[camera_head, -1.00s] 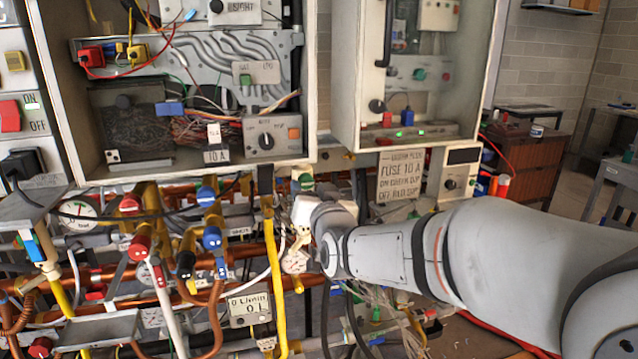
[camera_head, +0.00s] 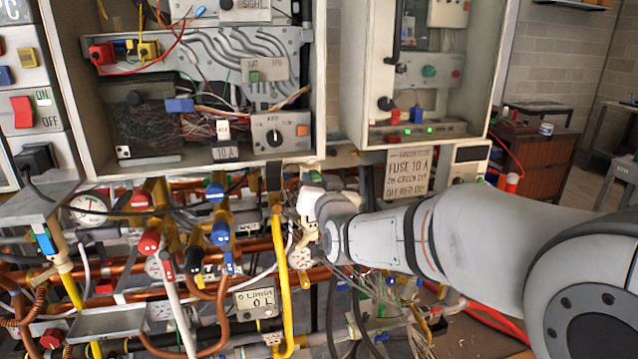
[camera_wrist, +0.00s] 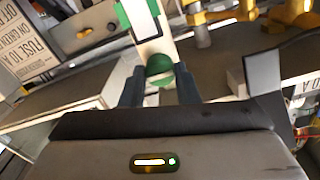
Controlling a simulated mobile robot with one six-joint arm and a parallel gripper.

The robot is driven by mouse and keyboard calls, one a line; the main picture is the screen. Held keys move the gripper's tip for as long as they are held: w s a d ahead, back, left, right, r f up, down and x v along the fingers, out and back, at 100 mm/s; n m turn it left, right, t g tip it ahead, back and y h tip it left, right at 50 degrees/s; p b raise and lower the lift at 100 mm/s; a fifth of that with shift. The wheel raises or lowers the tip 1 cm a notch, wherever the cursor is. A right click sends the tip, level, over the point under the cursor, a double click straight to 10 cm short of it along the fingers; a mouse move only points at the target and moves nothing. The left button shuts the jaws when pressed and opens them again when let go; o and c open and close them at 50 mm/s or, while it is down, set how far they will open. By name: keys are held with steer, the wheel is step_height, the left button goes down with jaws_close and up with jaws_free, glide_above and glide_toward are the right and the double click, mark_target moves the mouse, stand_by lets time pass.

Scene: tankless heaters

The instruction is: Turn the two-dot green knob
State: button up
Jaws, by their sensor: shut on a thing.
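My gripper (camera_wrist: 159,88) is shut on a green knob (camera_wrist: 159,65) in the wrist view. The knob is a rounded green piece between the two dark fingers, and its lower part is hidden by them. No dots can be made out on it. A white plate with green edging (camera_wrist: 142,14) stands just beyond it. In the head view my wrist covers the spot below the right end of the open cabinet, and the fingertips are hidden. A small green piece (camera_head: 315,176) shows just above my wrist there; I cannot tell whether it is the same knob.
Copper and yellow pipes with red valve caps (camera_head: 149,241) and blue valve caps (camera_head: 220,233) crowd the left. The open cabinet (camera_head: 318,80) hangs above. A sign about fuses (camera_head: 408,174) is behind my arm.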

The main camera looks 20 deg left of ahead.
steer(key=shift+c, duration=0.8)
steer(key=shift+f+b, duration=0.15)
steer(key=shift+b, duration=0.35)
steer(key=n+b, duration=0.6)
steer(key=n, duration=0.3)
steer(key=shift+n, duration=0.3)
steer(key=o, duration=1)
